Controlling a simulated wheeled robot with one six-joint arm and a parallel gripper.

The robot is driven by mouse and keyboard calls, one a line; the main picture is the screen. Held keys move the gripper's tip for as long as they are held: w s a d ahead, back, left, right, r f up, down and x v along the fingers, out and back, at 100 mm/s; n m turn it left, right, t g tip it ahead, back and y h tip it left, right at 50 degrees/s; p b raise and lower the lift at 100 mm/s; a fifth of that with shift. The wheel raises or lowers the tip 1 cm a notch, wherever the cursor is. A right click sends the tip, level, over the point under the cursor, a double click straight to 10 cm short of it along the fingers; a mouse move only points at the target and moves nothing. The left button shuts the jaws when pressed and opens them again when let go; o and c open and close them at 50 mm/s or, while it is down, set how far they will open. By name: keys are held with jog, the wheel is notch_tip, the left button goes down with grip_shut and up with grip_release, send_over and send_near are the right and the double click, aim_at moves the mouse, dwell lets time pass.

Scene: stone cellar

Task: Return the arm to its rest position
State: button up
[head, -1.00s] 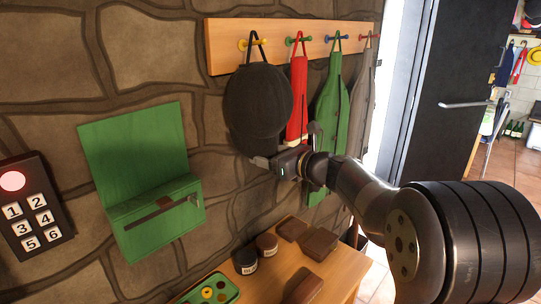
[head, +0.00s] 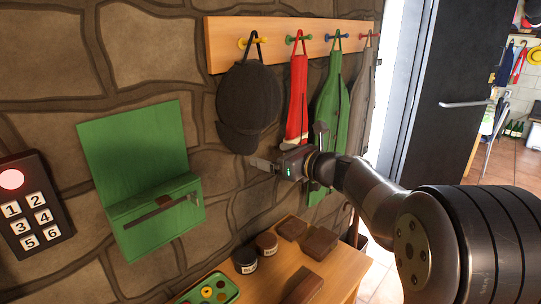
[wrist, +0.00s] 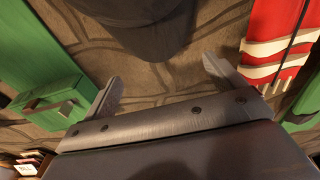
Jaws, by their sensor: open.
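My gripper (head: 262,163) is in the middle of the head view, in front of the stone wall and just below the dark cap (head: 248,105). The cap hangs by a loop from the yellow peg of a wooden rack (head: 270,30). In the wrist view my gripper's two fingers (wrist: 160,85) are spread wide with nothing between them. The cap's lower part (wrist: 130,20) shows beyond the fingers at the top. My arm reaches in from the right of the head view.
A red-and-white item (head: 297,100), a green apron-like item (head: 330,110) and a grey one (head: 361,100) hang right of the cap. A green wall box (head: 150,215) and a keypad (head: 35,215) are at left. A wooden table (head: 335,275) with several small things stands below.

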jog(key=b+v, duration=0.1)
jog(key=v, duration=0.8)
jog(key=shift+r, duration=0.1)
jog(key=r+p+x, duration=0.2)
jog(key=p+x, duration=0.1)
jog(key=x, duration=0.6)
jog(key=shift+w, duration=0.15)
jog(key=shift+a, duration=0.1)
